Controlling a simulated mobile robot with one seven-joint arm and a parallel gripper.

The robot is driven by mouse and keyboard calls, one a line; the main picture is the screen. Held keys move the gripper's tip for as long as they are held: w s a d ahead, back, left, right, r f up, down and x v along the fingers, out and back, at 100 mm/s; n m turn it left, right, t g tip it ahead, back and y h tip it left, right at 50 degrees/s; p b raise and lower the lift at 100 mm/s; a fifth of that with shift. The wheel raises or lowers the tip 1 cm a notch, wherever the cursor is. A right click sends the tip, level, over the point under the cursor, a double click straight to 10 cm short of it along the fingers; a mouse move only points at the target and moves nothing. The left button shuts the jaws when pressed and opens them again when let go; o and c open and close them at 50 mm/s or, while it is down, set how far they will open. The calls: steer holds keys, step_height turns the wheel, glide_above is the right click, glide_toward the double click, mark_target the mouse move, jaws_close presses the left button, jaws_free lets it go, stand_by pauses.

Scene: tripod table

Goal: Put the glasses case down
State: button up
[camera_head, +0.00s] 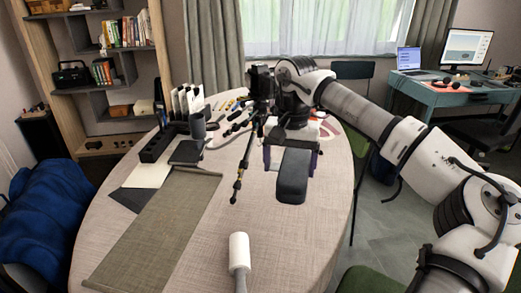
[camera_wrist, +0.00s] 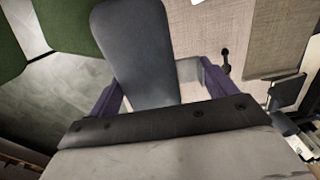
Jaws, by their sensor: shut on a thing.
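The glasses case (camera_head: 293,178) is a long dark grey case with rounded ends. My gripper (camera_head: 290,152) is shut on it, with one purple finger on each side. In the wrist view the case (camera_wrist: 140,50) sticks out between the fingers (camera_wrist: 160,92), and its near end is hidden by the gripper body. The case appears over the right part of the round table (camera_head: 285,240). I cannot tell how high it is above the top.
A black tripod (camera_head: 240,180) stands just left of my gripper. A white roller (camera_head: 239,250) lies at the front, and a grey-green runner (camera_head: 160,225) covers the left. Several small items lie at the back. Bare tabletop shows at front right. A green chair (camera_head: 370,280) stands beside it.

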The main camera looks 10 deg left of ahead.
step_height(320, 180, down, 20)
steer(key=shift+r+p, duration=0.1)
steer(key=shift+p, duration=0.95)
steer(key=o, duration=1)
steer(key=shift+r, duration=0.15)
step_height(320, 180, up, 12)
steer(key=b, duration=0.2)
